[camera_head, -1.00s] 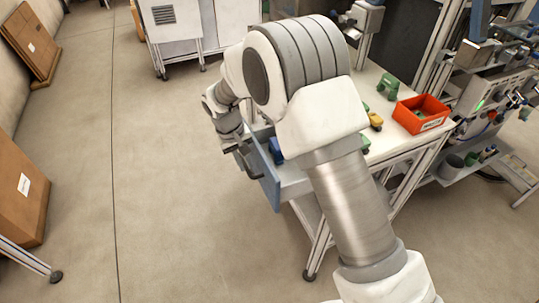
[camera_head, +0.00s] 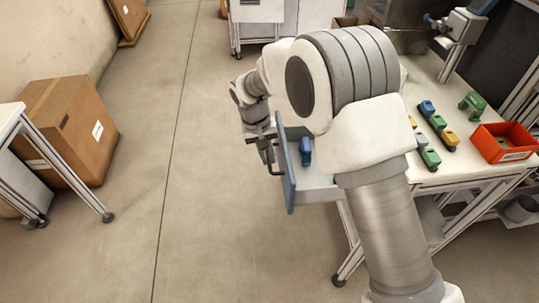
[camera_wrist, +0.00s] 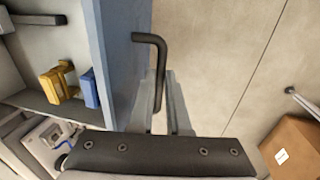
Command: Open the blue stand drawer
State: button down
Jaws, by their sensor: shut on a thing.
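The blue stand drawer (camera_head: 288,178) is pulled out from the white table. Its blue front faces left and its grey inside is partly visible. A blue reel piece (camera_head: 305,150) lies in it; the wrist view shows a blue piece (camera_wrist: 90,90) and a yellow piece (camera_wrist: 58,82) inside the drawer. A dark bent handle (camera_wrist: 150,38) sticks out from the blue front (camera_wrist: 125,60). My gripper (camera_wrist: 163,100) is shut on the handle, outside the drawer front. In the head view my gripper (camera_head: 266,150) is small and partly hidden by dark parts.
The white table (camera_head: 480,110) carries several coloured pieces and a red-orange bin (camera_head: 505,142). A cardboard box (camera_head: 70,125) stands on the floor at left, near another table (camera_head: 12,115). The floor (camera_head: 200,220) left of the drawer is clear.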

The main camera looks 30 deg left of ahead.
jog(key=c, duration=0.9)
grip_release()
jog(key=a+r, duration=0.1)
jog(key=r, duration=0.4)
jog(key=s+r+p, duration=0.1)
jog(key=r, duration=0.5)
jog(key=a+r+p, duration=0.1)
jog(key=r, duration=0.5)
jog(key=shift+s+a+r, duration=0.1)
jog(key=shift+s+a, duration=0.25)
jog(key=shift+s, duration=0.05)
